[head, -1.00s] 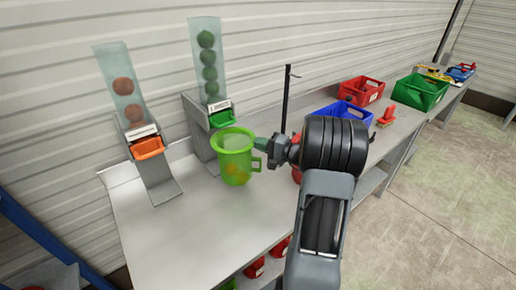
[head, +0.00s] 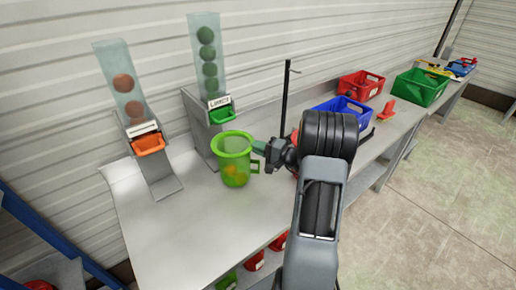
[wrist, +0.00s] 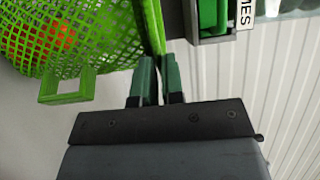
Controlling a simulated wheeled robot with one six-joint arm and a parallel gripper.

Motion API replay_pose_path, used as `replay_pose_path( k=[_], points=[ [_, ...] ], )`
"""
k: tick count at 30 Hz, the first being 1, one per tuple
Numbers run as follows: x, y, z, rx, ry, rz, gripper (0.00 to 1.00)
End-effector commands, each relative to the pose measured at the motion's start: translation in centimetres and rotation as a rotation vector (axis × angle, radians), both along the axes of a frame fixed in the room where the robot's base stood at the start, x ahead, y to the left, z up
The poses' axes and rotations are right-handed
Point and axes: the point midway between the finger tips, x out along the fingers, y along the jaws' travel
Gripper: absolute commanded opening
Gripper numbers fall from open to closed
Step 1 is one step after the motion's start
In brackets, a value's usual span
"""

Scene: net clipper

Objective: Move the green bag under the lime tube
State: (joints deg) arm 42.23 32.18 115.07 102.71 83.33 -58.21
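The green bag (head: 236,173) is a mesh bag with an open top, a side handle and orange fruit inside. In the head view it is upright just in front of the lime tube's stand; I cannot tell whether it touches the bench. The lime tube (head: 208,62) is clear, holds several green balls and has a green spout (head: 222,115) above and behind the bag's rim. My gripper (head: 261,147) is at the bag's right side. In the wrist view its green fingers (wrist: 158,75) are close together on the rim of the bag (wrist: 95,45).
A tube of orange balls (head: 124,85) with an orange spout (head: 148,144) stands to the left. A thin black post (head: 285,95) rises behind my gripper. Red (head: 361,86), blue (head: 342,107) and green (head: 420,88) crates stand to the right. The front left bench (head: 165,235) is clear.

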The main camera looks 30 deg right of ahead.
Motion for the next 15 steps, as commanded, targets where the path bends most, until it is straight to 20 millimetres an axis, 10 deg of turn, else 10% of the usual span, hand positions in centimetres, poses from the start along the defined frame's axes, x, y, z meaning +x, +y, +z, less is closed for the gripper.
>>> replay_pose_path(
  k=[15],
  points=[
    [-0.01, 0.0, 0.37, 0.001, 0.001, 0.0, 0.3]
  ],
)
